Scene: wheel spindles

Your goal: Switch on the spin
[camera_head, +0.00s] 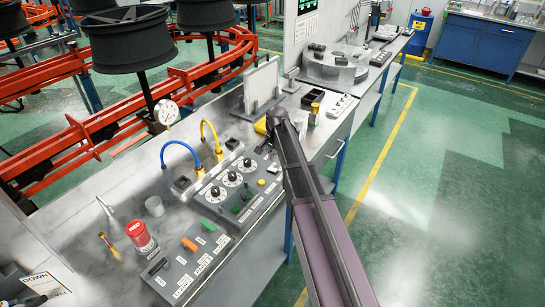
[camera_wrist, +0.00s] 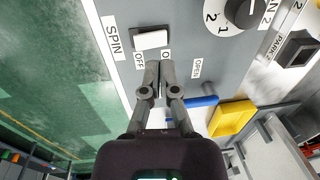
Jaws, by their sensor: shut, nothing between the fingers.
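The white spin switch (camera_wrist: 152,40) is set in the grey control panel (camera_wrist: 195,25), beside the SPIN label (camera_wrist: 114,37). An OFF label (camera_wrist: 139,61) sits below its left part, and a second label, partly covered by my fingers, sits below its right part. I cannot tell which way the switch is tipped. My gripper (camera_wrist: 159,66) is shut and empty, its fingertips just below the switch near the second label. A small gap shows between tips and switch; contact is not visible. In the head view my gripper (camera_head: 270,132) is over the panel's far end.
A numbered black knob (camera_wrist: 242,12) is right of the switch. A red cylinder (camera_head: 140,235), blue and yellow hoses, and a white plate on a stand (camera_head: 262,82) are nearby.

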